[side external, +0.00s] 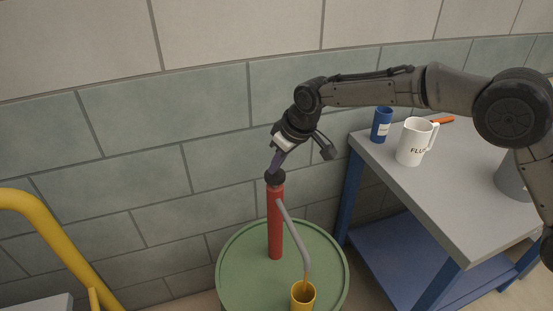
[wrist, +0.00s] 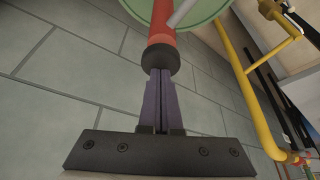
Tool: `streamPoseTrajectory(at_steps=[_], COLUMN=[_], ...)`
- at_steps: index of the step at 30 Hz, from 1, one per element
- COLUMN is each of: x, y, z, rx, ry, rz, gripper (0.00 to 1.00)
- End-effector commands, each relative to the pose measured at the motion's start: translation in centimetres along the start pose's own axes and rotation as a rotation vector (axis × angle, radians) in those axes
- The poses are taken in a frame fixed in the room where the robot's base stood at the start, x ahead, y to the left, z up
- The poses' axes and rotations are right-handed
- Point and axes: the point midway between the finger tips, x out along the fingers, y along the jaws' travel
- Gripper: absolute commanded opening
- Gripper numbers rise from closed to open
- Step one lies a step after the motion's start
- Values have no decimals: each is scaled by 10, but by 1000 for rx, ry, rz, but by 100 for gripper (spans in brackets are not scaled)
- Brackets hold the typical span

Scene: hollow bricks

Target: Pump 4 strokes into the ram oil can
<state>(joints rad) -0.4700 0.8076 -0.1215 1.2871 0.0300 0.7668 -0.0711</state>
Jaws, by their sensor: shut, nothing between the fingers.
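A red pump (side external: 275,225) with a black knob (side external: 275,177) on top stands upright on a round green drum lid (side external: 235,265). A grey spout (side external: 295,238) slants down from the pump to a yellow can (side external: 303,296) on the lid; an orange-yellow stream or tip shows at its lower end. My gripper (side external: 274,171) points down with its fingers shut and empty, the tips at the top of the black knob. The wrist view shows the shut fingers (wrist: 161,75) at the knob (wrist: 160,60), with the red pump (wrist: 162,22) beyond. Whether the tips touch the knob is hard to tell.
A grey-topped bench (side external: 400,185) at the right holds a white jug (side external: 414,143) with partly visible lettering, a blue can (side external: 381,125) and an orange item (side external: 443,120). A yellow rail (side external: 60,245) stands at the left. A tiled wall (side external: 120,130) is behind the drum.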

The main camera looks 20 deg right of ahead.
Motion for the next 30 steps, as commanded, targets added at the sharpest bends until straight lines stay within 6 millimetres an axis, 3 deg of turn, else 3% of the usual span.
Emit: streamPoseTrajectory(at_steps=[11,30], x=[5,-28], y=[0,0], z=[4,-11], rx=[0,0], ry=[-11,-8], rz=[-1,0], gripper=[0,0])
